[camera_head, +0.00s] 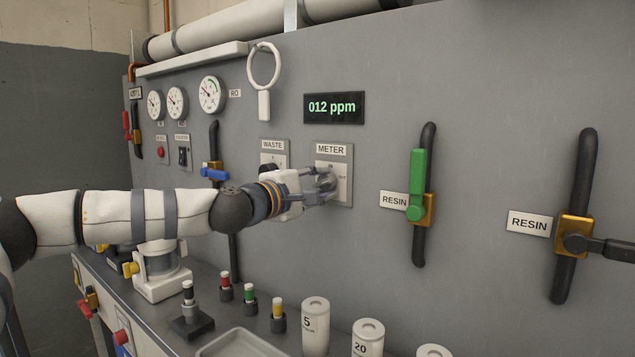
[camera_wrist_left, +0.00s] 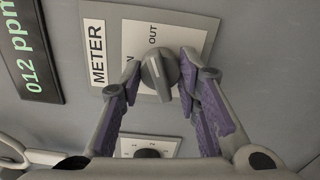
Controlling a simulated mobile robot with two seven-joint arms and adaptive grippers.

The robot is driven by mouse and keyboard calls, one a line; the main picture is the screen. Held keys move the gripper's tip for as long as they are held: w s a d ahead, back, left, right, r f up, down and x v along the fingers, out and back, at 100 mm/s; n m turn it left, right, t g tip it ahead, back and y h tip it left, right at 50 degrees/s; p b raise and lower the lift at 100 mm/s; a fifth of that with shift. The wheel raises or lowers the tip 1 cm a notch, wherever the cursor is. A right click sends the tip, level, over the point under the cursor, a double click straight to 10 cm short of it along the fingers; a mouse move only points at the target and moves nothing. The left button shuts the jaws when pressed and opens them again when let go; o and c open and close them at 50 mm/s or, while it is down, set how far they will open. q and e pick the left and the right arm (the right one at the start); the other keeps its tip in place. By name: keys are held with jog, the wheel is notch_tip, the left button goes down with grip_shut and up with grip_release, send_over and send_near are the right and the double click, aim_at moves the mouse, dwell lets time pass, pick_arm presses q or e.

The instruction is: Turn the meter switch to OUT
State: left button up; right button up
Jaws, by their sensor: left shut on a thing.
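The meter switch is a grey knob (camera_wrist_left: 157,75) on a white plate (camera_wrist_left: 185,38) marked METER, IN and OUT. In the head view the METER plate (camera_head: 342,194) is on the grey panel, and the knob is largely hidden by the gripper. My left gripper (camera_head: 324,185) reaches it from the left. In the wrist view the left gripper (camera_wrist_left: 152,73) has a finger on each side of the knob and is shut on it. The letter I of IN is hidden. I cannot tell for sure which mark the knob points to. My right gripper is not in view.
A display (camera_head: 334,107) above the METER plate reads 012 ppm. The WASTE plate (camera_head: 273,147) is close on the left. A green-handled valve (camera_head: 417,180) and another valve (camera_head: 575,230) are to the right.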

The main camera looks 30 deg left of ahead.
pick_arm(q)
jog(key=shift+m, duration=0.3)
dwell(0.4)
jog(key=o, duration=1.1)
jog(key=shift+o, duration=0.2)
jog(key=s, duration=1.2)
jog(key=shift+a, duration=0.45)
